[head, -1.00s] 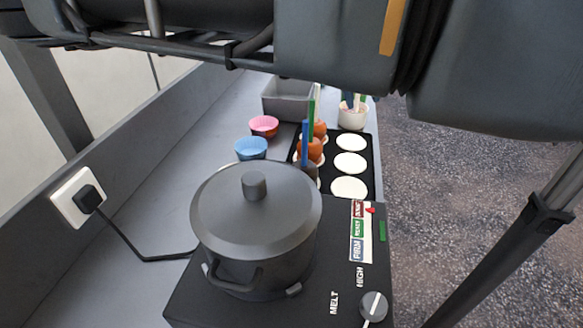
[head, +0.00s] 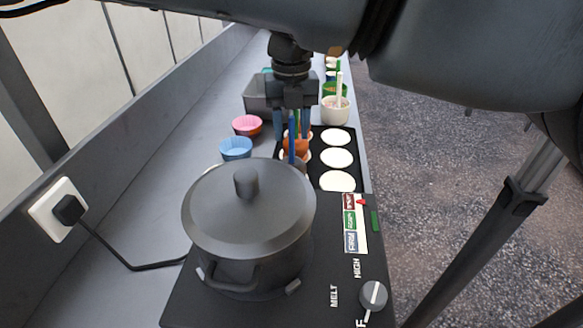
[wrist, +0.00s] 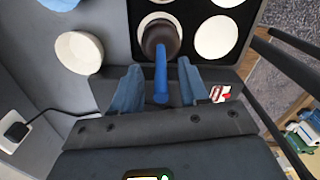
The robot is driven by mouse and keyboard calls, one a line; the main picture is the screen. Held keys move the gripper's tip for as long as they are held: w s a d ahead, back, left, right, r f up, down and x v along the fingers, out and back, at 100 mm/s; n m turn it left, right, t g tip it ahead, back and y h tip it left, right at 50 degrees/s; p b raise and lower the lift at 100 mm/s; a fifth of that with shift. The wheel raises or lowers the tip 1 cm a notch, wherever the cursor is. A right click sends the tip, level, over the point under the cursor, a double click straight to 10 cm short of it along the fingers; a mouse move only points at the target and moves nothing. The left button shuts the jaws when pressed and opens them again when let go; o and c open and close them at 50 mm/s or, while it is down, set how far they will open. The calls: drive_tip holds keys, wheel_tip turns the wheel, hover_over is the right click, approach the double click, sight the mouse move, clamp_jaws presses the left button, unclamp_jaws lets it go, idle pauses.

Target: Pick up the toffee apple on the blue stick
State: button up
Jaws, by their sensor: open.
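The toffee apple on the blue stick is dark brown; in the wrist view the apple (wrist: 160,36) sits on a pale round spot of the black tray, its blue stick (wrist: 161,78) pointing towards my gripper (wrist: 160,72). My gripper is open, with one blue finger on each side of the stick and gaps showing. In the head view my gripper (head: 292,132) hangs over the tray, pointing down. The blue stick (head: 291,150) shows there, with the apple partly hidden behind the pot. An orange-red apple (head: 300,147) with a green stick stands just behind it.
A lidded grey pot (head: 248,215) stands on the black hob in front of the black tray (head: 313,172). Blue (head: 236,148) and pink (head: 247,125) cups sit left of the tray. A grey bin (head: 258,98) and a white pot of sticks (head: 335,111) stand behind. Several tray spots are empty.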

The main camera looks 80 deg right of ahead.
sight(291, 140)
drive_tip(key=shift+f, duration=1.65)
clamp_jaws()
